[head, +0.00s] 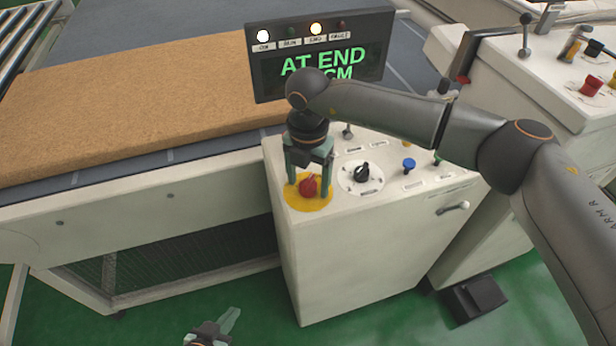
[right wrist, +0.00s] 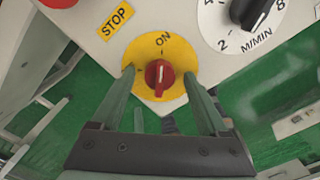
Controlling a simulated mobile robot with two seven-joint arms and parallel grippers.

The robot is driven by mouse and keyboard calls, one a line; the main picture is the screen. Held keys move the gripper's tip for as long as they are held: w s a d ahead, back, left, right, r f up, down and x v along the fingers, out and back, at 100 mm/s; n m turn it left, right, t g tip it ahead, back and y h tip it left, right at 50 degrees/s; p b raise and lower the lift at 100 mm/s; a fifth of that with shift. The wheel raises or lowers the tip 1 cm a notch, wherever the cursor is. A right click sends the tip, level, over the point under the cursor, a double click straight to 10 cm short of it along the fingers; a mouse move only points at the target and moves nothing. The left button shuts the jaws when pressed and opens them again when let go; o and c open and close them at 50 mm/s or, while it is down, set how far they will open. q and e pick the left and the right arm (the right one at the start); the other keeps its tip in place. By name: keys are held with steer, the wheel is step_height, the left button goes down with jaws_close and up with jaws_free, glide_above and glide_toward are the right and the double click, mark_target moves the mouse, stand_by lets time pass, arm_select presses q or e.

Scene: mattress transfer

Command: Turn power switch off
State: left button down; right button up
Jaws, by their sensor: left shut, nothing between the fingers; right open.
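The power switch is a red rotary knob (head: 309,187) on a yellow round plate (head: 293,198), at the near left corner of the white control cabinet's top. In the right wrist view the knob (right wrist: 159,78) has its white pointer line toward the ON label (right wrist: 162,40). My right gripper (head: 308,182) points down over the plate. Its fingers are open, one on each side of the knob; I cannot tell whether they touch it. My left gripper (head: 222,325) is shut and empty, low over the green floor at the bottom edge.
A speed dial (head: 362,174) and a blue button (head: 408,165) sit right of the switch. The display (head: 322,58) reads "AT END", with its ON and END lamps lit. A brown mattress (head: 140,95) lies on the conveyor. A STOP label (right wrist: 115,20) is near the plate.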

steer(key=shift+f, duration=0.1)
jaws_close()
stand_by(0.7)
